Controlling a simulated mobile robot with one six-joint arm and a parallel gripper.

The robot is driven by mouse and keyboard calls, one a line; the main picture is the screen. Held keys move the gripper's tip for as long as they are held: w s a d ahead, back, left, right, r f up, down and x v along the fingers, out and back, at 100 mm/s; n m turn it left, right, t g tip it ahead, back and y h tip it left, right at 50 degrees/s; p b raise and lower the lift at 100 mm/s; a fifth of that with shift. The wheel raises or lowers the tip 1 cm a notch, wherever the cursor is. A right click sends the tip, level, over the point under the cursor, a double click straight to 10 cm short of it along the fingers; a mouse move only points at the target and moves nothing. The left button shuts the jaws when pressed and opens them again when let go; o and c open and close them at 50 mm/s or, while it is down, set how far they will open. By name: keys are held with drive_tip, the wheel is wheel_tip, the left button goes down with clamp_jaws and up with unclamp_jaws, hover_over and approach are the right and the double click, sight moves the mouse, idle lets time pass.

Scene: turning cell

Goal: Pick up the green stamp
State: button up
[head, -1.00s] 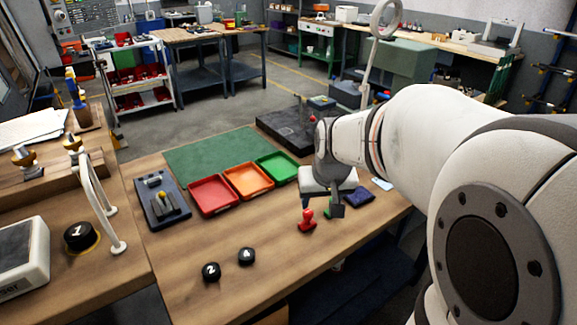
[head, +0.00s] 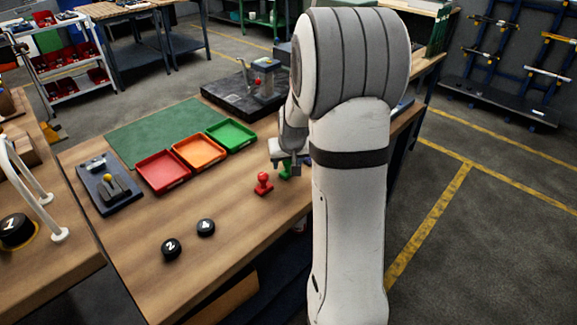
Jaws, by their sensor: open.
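The green stamp (head: 285,171) stands on the wooden table, right of a red stamp (head: 263,184). My gripper (head: 287,166) is low over the table at the green stamp, with its fingers appearing on either side of it. The gripper is open. The upper part of the green stamp is partly hidden by the gripper, and I cannot tell whether the fingers touch it.
A red tray (head: 163,172), an orange tray (head: 199,152) and a green tray (head: 231,135) stand in a row left of my gripper. Two black numbered pucks, 2 (head: 171,249) and 4 (head: 205,228), lie nearer. My arm hides the table's right end.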

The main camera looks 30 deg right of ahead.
drive_tip(key=shift+w+f, duration=0.15)
drive_tip(key=shift+f, duration=0.3)
drive_tip(key=c, duration=1)
